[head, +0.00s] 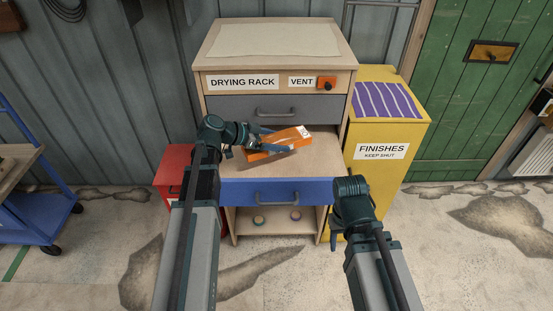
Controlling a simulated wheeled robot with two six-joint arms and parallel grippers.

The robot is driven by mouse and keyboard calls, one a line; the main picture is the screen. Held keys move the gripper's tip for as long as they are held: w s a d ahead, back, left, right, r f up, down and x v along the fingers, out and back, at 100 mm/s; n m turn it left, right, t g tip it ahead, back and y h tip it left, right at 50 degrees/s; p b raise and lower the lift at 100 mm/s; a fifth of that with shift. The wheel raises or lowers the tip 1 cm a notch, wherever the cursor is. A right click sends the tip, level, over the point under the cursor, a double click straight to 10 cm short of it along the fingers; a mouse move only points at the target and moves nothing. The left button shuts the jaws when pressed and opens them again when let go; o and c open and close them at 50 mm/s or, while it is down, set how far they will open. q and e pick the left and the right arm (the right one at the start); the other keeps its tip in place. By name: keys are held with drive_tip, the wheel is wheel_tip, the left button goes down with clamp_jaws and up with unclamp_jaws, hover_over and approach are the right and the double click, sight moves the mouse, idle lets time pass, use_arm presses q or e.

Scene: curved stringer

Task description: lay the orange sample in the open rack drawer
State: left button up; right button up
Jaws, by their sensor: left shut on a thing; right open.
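The orange sample (279,141) is a flat orange block with a white label at its right end. My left gripper (266,141) is shut on its left part and holds it over the open drawer. The open drawer (262,192) has a blue front with a grey handle and a pale wooden inside. I cannot tell whether the sample touches the drawer floor. My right gripper (335,240) is open and empty, low in front of the rack's right side, its fingers partly hidden by its wrist.
The drying rack (212,54) has a shut grey drawer (240,107) above the open one. A yellow finishes cabinet (385,165) stands right, a red box (172,170) left. A blue cart (30,215) is far left. The floor in front is clear.

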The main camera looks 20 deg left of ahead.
sight(245, 154)
use_arm(q)
drive_tip(key=shift+f+b, duration=3.15)
drive_tip(key=shift+f, duration=0.6)
use_arm(e)
wheel_tip(245, 154, down, 8)
drive_tip(key=shift+r, duration=0.25)
drive_tip(key=shift+f, duration=0.1)
use_arm(q)
drive_tip(key=shift+f, duration=0.25)
drive_tip(key=o, duration=1.4)
drive_tip(key=shift+r, duration=0.1)
drive_tip(key=shift+c, duration=0.2)
drive_tip(key=shift+r, duration=0.1)
drive_tip(key=shift+r, duration=0.2)
drive_tip(key=p+v, duration=0.5)
drive_tip(key=v, duration=0.5)
drive_tip(key=shift+s+a+r, duration=0.15)
drive_tip(key=shift+s+a, duration=0.05)
drive_tip(key=shift+a, duration=0.05)
drive_tip(key=shift+s+a+r+p, duration=0.2)
drive_tip(key=shift+s+a+p, duration=0.15)
drive_tip(key=shift+s+a, duration=0.1)
use_arm(e)
drive_tip(key=shift+r, duration=3)
